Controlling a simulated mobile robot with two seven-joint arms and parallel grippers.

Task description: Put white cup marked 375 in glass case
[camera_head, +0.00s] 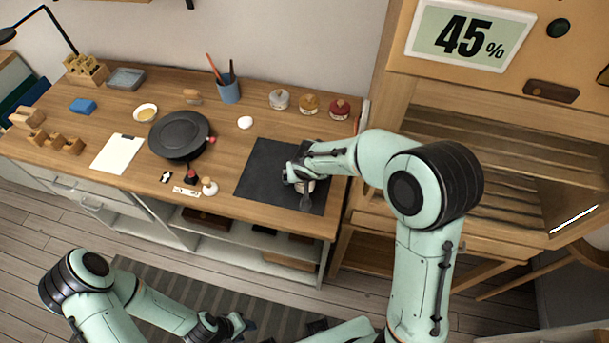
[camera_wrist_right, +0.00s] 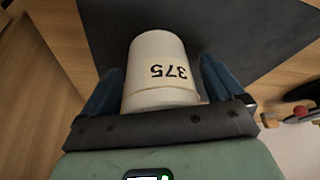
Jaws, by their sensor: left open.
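The white cup marked 375 (camera_wrist_right: 160,65) is between the two blue fingers of my right gripper (camera_wrist_right: 160,85) in the right wrist view, over the dark mat. The fingers are close along both sides of the cup; whether they press on it I cannot tell. In the head view my right gripper (camera_head: 303,181) is low over the black mat (camera_head: 262,170), and the cup is mostly hidden there. My left gripper (camera_head: 238,326) is open and empty, low in front of the workbench. The glass case (camera_head: 480,130) is the wooden cabinet with slatted shelves at the right.
A 45% display (camera_head: 470,35) is on the case's upper front. Three lidded jars (camera_head: 308,103) stand behind the mat. A dark round plate (camera_head: 181,135), a white sheet (camera_head: 117,153) and a blue pen cup (camera_head: 229,91) occupy the workbench. The mat's left part is clear.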

